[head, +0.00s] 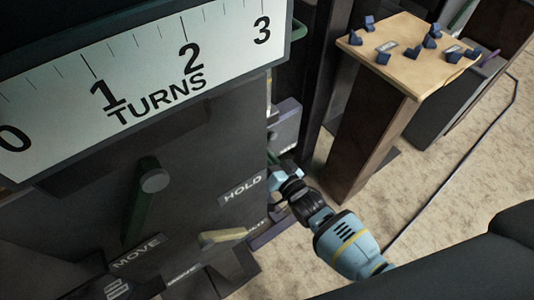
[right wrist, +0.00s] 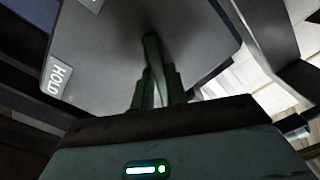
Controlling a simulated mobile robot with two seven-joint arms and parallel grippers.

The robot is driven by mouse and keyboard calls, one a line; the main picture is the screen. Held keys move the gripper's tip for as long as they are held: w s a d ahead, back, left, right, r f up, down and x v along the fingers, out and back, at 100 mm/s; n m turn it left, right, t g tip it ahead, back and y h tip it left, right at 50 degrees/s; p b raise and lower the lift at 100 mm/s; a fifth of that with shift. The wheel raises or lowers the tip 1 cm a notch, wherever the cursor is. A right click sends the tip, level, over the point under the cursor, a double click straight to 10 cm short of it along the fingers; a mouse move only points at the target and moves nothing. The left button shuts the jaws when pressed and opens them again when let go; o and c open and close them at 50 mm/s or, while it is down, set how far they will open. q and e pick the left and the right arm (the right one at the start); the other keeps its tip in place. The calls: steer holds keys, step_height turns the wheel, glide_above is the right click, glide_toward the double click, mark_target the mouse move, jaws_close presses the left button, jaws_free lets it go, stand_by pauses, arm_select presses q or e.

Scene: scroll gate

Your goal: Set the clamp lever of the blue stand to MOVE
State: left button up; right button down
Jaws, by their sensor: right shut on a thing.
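In the right wrist view a dark green clamp lever (right wrist: 150,50) stands in front of a grey panel (right wrist: 190,45). My right gripper (right wrist: 158,85) is shut on the lever, with its fingers on both sides. A HOLD label (right wrist: 57,78) is left of the lever; another label at the top edge is cut off. In the head view my right gripper (head: 282,172) is at a bluish-purple stand part (head: 286,115), partly hidden behind the large dark stand. The lever in its fingers cannot be made out there. My left gripper is not in view.
The near dark stand (head: 75,195) carries a TURNS scale (head: 150,75), its own green lever (head: 143,210), and HOLD (head: 242,187) and MOVE (head: 137,254) labels. A wooden-topped table (head: 400,70) with small blue pieces stands behind. A cable (head: 455,175) crosses the carpet.

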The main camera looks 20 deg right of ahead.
steer(key=shift+s+a+f, duration=0.25)
steer(key=shift+a+f, duration=0.15)
steer(key=c, duration=1.8)
jaws_free()
steer(key=o, duration=0.4)
steer(key=shift+w, duration=0.2)
steer(key=shift+d+r, duration=0.1)
steer(key=p+v, duration=0.2)
steer(key=v, duration=0.6)
steer(key=shift+r, duration=0.1)
